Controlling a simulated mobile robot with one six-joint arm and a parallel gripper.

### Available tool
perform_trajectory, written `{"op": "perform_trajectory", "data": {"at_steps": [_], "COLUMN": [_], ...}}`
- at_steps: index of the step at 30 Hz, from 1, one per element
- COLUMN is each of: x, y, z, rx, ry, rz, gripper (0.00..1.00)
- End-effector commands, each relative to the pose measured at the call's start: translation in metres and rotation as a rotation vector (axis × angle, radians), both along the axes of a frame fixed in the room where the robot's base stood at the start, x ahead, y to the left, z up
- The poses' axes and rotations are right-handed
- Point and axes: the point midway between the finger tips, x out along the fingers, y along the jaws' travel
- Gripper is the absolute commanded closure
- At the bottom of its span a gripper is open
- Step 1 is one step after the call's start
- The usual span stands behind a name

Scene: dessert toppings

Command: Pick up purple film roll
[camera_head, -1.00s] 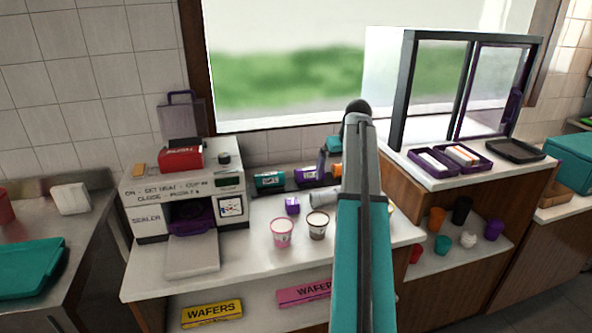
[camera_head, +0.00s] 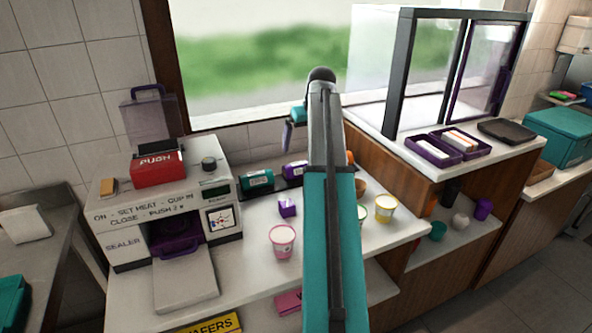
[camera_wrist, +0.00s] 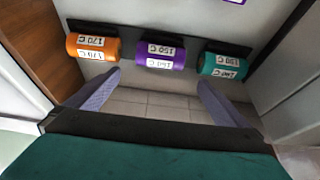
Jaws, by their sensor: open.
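The purple film roll (camera_wrist: 160,56) lies in the middle of a row of three in the wrist view, with a white label reading 150 C. It is partly visible in the head view (camera_head: 295,170), left of my arm. My gripper (camera_wrist: 158,80) is open and empty, its two purple fingers spread on either side of the purple roll's line. The fingertips appear apart from the roll. One finger also shows in the head view (camera_head: 288,138), above the rolls; the other is hidden there.
An orange roll (camera_wrist: 92,47) and a teal roll (camera_wrist: 224,66) flank the purple one on a dark rack. The sealer (camera_head: 165,205) stands left. The window (camera_head: 270,60) is behind.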

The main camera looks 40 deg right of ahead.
Motion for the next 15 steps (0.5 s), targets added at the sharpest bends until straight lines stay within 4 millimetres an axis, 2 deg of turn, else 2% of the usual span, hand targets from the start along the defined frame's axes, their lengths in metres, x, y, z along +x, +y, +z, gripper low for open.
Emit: {"op": "perform_trajectory", "data": {"at_steps": [8,15], "x": [0.001,0.006], "y": [0.000,-0.002], "z": [-0.001,-0.016], "rx": [0.000,0.002], "ry": [0.000,0.002], "rz": [0.000,0.000], "gripper": [0.00,0.00]}}
